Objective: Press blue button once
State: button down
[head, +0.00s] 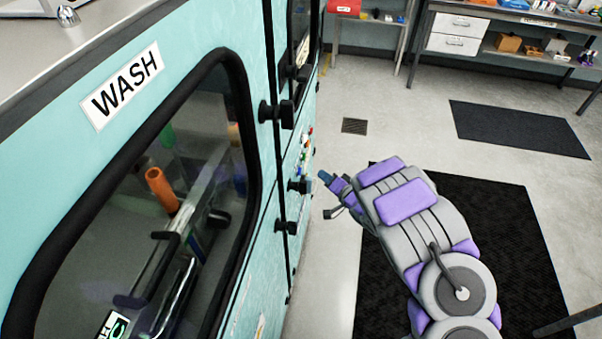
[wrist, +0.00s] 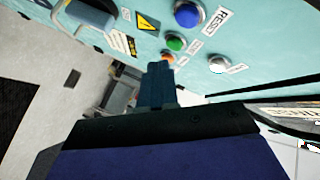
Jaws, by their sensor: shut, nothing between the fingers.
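The blue button (wrist: 188,14) is a round domed knob on the teal panel, at the top of the wrist view. In the head view my gripper (head: 326,177) is just right of the teal machine's side panel. The colored buttons (head: 305,150) there are small and seen edge-on, so the blue one is hard to pick out.
Near the blue button are a green button (wrist: 175,43), an orange button (wrist: 167,58) and a white button (wrist: 218,64). Black latches (head: 299,186) stick out from the teal machine (head: 250,300). Dark mats (head: 520,128) lie on the open floor. A workbench stands at the back.

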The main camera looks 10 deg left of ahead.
jog(key=shift+w+a+p, duration=0.1)
jog(key=shift+a+p, duration=0.65)
jog(key=shift+a, duration=1.15)
jog(key=shift+a+r+p, duration=0.15)
jog(key=shift+a+p, duration=0.2)
jog(key=shift+p, duration=0.2)
jog(key=shift+a+p, duration=0.55)
jog(key=shift+p, duration=0.05)
dwell(1.1)
jog(key=shift+d, duration=0.15)
jog(key=shift+d+p, duration=0.35)
jog(key=shift+d, duration=0.3)
jog(key=shift+d, duration=0.15)
jog(key=shift+d+p, duration=0.35)
jog(key=shift+d, duration=2.05)
